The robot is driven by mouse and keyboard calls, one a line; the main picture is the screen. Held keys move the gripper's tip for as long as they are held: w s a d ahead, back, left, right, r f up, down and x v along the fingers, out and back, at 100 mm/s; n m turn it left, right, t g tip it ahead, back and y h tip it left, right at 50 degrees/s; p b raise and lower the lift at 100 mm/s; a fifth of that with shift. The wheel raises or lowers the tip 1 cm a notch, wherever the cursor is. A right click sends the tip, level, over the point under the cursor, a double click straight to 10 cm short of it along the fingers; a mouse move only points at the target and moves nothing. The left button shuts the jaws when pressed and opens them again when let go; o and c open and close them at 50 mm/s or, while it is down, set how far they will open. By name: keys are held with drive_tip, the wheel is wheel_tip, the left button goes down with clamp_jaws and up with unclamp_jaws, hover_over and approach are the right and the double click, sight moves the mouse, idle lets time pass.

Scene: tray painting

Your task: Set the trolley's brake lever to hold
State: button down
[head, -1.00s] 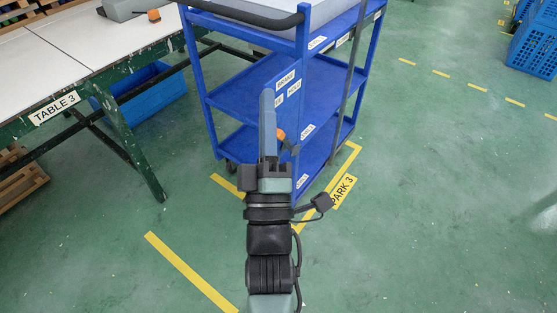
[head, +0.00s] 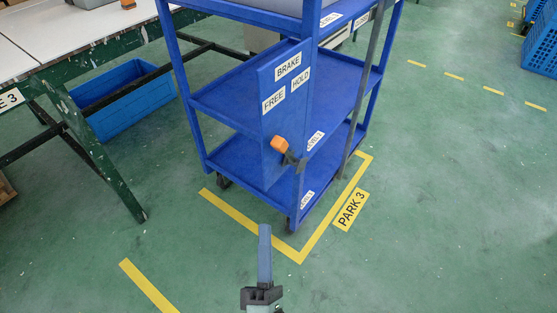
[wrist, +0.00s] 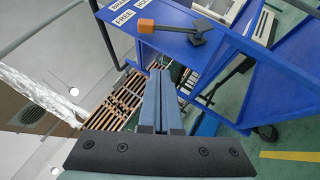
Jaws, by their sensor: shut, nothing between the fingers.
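The blue trolley (head: 232,160) stands ahead, with a blue brake panel (head: 291,118) on its near end. The panel carries the labels BRAKE (head: 288,66), FREE (head: 273,101) and HOLD (head: 300,80). The brake lever has an orange knob (head: 279,144) and a dark pivot below and to its right; it leans up and left, towards the FREE side. In the wrist view the knob (wrist: 146,26) shows beyond the fingers. My gripper (head: 265,230) is shut and empty, below the lever in the head view and apart from it. Its fingers (wrist: 163,82) also show in the wrist view.
A white-topped table (head: 40,55) stands at left, with a blue crate (head: 118,98) behind its legs. Yellow floor lines and a PARK 3 label (head: 350,210) lie by the trolley's base. Open green floor lies to the right; blue crates (head: 541,40) stand at far right.

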drive_tip(key=shift+s+r, duration=0.1)
drive_tip(key=b, duration=0.3)
approach(287, 152)
drive_tip(key=w+a, duration=0.1)
drive_tip(key=a, duration=0.1)
drive_tip(key=w+a, duration=0.2)
drive_tip(key=shift+w+a+r, duration=0.2)
drive_tip(key=shift+w+a, duration=0.05)
drive_tip(key=shift+w, duration=0.05)
drive_tip(key=w+d+r, duration=0.2)
drive_tip(key=shift+w+d, duration=0.2)
drive_tip(key=shift+d, duration=0.15)
drive_tip(key=shift+r, duration=0.2)
